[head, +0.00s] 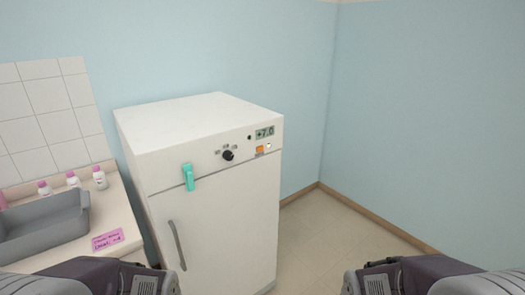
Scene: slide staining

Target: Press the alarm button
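The alarm button seems to be the small orange square (260,150) on the front panel of a white refrigerator-like cabinet (215,215). It sits below a display (265,132) that appears to read +7.0, and a small pale light (269,146) is to its right. A black knob (228,155) is to its left on the same panel. Both my forearms show at the bottom edge, left and right, well below and in front of the panel. Neither gripper's fingertips are in the picture.
A teal latch (188,177) and a grey handle (177,245) stick out from the cabinet front. On the left, a counter holds a grey basin (45,228), several pink-capped bottles (99,178) and a pink label (107,240). The floor (350,235) right of the cabinet is clear.

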